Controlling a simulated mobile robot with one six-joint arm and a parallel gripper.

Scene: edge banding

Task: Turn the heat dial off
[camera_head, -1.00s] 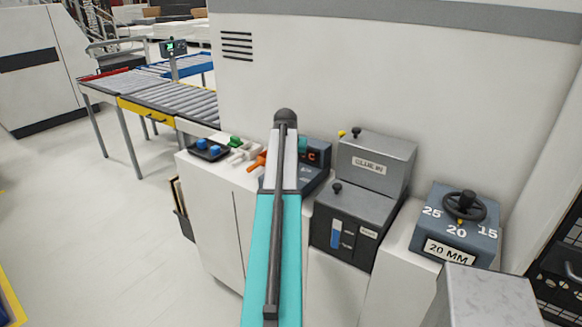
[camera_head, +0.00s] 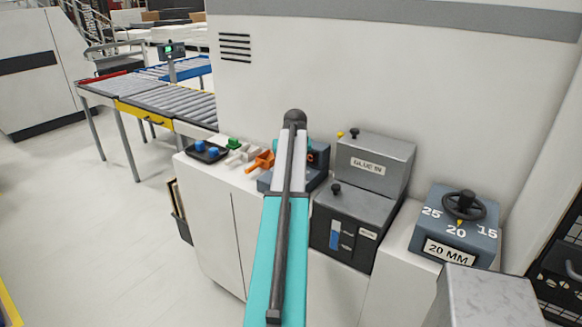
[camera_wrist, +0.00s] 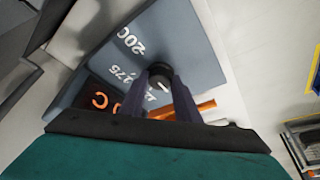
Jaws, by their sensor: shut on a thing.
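The heat dial (camera_wrist: 160,69) is a small dark round knob on a blue-grey box face (camera_wrist: 190,42) with white numbers, of which 200 and 175 can be read in the wrist view. My gripper (camera_wrist: 160,84) is shut on the knob, with one dark finger on each side of it. A white mark shows on the knob, but the setting it points to is unclear. In the head view the heat box (camera_head: 318,168) is partly hidden behind my arm, and the dial and fingers cannot be seen there.
An orange scoop-like object (camera_head: 262,161) and a dark tray with blue knobs (camera_head: 206,151) lie left of the box. The grey GLUE IN unit (camera_head: 375,165) stands close on the right. The 20 MM handwheel box (camera_head: 455,232) is farther right. A white wall rises behind.

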